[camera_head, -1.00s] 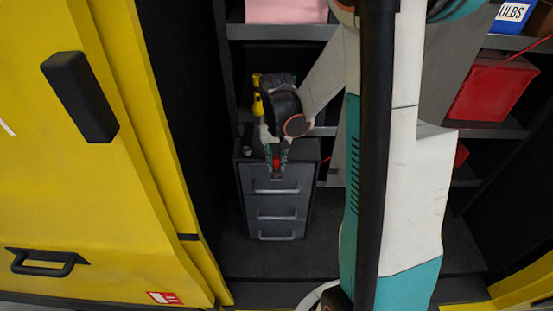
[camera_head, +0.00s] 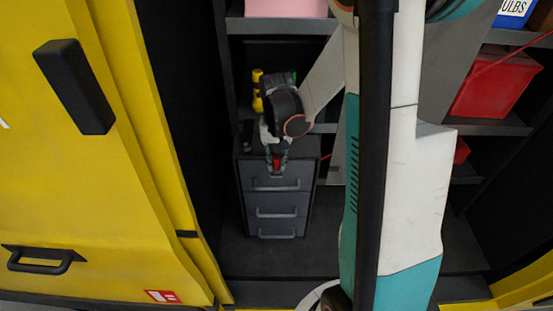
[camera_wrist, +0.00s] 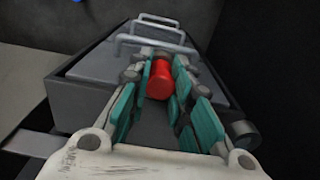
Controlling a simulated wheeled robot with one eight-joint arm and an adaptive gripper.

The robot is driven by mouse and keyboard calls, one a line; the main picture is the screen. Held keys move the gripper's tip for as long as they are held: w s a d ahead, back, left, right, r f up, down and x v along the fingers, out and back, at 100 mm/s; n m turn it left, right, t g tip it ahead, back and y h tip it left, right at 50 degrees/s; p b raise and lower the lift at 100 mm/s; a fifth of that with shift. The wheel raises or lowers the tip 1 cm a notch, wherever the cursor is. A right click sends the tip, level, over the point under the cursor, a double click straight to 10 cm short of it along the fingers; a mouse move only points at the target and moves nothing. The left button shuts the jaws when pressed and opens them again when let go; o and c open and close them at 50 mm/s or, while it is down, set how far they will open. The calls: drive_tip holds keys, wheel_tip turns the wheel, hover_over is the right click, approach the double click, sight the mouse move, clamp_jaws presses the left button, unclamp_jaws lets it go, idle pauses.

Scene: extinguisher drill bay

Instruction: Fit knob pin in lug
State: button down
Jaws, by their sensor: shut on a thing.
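A red cylindrical piece (camera_wrist: 159,82), probably the knob of the pin, sits between the teal-padded fingers of my gripper (camera_wrist: 163,72). My gripper is shut on it. In the head view, the red piece (camera_head: 277,162) and my gripper (camera_head: 277,168) are at the front top edge of a grey drawer cabinet (camera_head: 274,205). The wrist view shows the same cabinet (camera_wrist: 95,65) beneath and beyond the fingers. I cannot make out the pin's shaft or the lug; whether the pin touches anything is unclear.
A dark cylindrical item (camera_wrist: 241,133) is beside the fingers at right in the wrist view. A yellow object (camera_head: 257,92) stands behind my wrist. Shelves hold a red bin (camera_head: 495,85) at right. A yellow panel (camera_head: 100,180) fills the left.

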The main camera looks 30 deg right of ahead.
drive_tip(key=c, duration=1.4)
unclamp_jaws()
drive_tip(key=shift+o, duration=0.2)
